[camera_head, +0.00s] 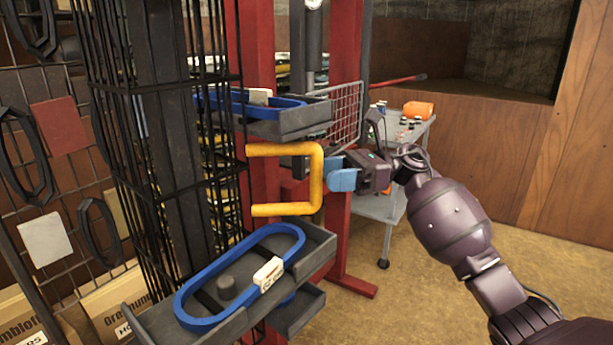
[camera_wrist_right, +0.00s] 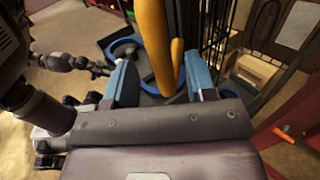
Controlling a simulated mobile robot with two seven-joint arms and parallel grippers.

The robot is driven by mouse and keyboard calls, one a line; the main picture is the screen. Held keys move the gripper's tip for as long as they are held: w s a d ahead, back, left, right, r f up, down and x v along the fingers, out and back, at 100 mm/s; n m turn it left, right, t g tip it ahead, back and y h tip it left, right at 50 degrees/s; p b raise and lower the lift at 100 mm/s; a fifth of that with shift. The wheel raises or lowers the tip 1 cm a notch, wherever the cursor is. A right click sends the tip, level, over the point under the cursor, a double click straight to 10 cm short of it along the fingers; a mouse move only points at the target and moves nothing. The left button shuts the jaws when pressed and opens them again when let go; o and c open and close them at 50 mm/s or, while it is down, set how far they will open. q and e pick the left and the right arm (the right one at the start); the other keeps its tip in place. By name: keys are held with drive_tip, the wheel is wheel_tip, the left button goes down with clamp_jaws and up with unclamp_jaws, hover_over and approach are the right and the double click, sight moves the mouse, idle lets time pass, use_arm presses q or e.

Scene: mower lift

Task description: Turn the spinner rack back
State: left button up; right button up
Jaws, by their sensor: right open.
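The spinner rack (camera_head: 175,130) is a tall black wire column at left, with grey trays and a yellow handle (camera_head: 286,210) projecting to the right. Its lower tray (camera_head: 318,243) holds a blue loop with a white tag; the upper tray (camera_head: 318,115) holds another blue loop. My right gripper (camera_head: 342,176) is beside the handle's vertical bar. In the right wrist view its blue fingers (camera_wrist_right: 160,82) stand apart, and the yellow handle (camera_wrist_right: 155,45) appears between them. I cannot tell whether they touch it. I see no left gripper in the head view.
A red post frame (camera_head: 345,245) stands just behind the handle. A grey cart (camera_head: 383,205) with an orange item (camera_head: 418,110) on it is behind my right gripper. Boxes (camera_head: 112,305) stand at lower left. The floor at right is clear.

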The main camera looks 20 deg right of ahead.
sight(306, 203)
drive_tip(key=shift+w+a, duration=0.2)
drive_tip(key=shift+a, duration=2.35)
clamp_jaws()
